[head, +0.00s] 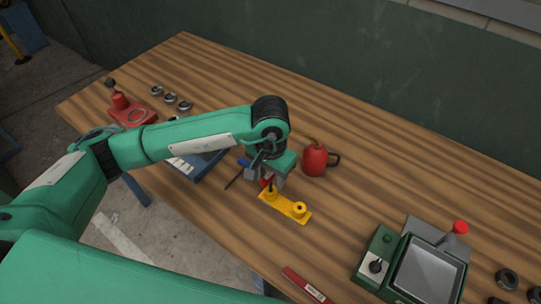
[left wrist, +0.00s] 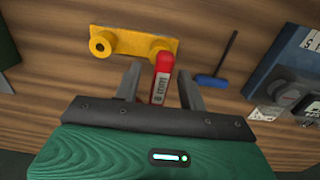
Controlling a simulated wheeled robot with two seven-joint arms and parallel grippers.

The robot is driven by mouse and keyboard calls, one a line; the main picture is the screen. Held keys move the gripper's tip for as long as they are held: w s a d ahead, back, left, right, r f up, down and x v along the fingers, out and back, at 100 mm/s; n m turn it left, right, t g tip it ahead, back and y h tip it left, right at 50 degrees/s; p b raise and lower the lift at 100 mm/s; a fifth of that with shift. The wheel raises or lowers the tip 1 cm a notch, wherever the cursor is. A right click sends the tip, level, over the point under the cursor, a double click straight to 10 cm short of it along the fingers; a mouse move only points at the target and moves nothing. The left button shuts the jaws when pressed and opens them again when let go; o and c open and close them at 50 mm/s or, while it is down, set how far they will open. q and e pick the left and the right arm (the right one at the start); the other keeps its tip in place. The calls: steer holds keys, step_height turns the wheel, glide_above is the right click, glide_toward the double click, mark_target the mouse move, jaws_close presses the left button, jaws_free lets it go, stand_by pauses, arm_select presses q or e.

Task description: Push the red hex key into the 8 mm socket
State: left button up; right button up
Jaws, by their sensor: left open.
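The red hex key (left wrist: 161,80) has a red handle with a pale label and stands between the fingers of my left gripper (left wrist: 160,70) in the left wrist view. The fingers are open, with a gap on each side of the handle. In the head view the left gripper (head: 266,178) is over the left end of the yellow socket block (head: 286,206), and a dark shaft shows below the red handle at that end. The block also shows in the left wrist view (left wrist: 130,42); it has two round sockets. The handle hides the shaft's seat, so its depth cannot be told. The right gripper is out of view.
A blue-handled tool (left wrist: 211,80) lies beside the block. A red can (head: 314,160) stands behind. A green console (head: 415,262) is at the right, and a red labelled bar (head: 303,284) lies at the front edge. Bare wood lies right of the block.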

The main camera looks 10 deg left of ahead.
arm_select(q)
step_height(320, 180, up, 12)
steer(key=b, duration=0.2)
steer(key=shift+f, duration=0.2)
stand_by(0.3)
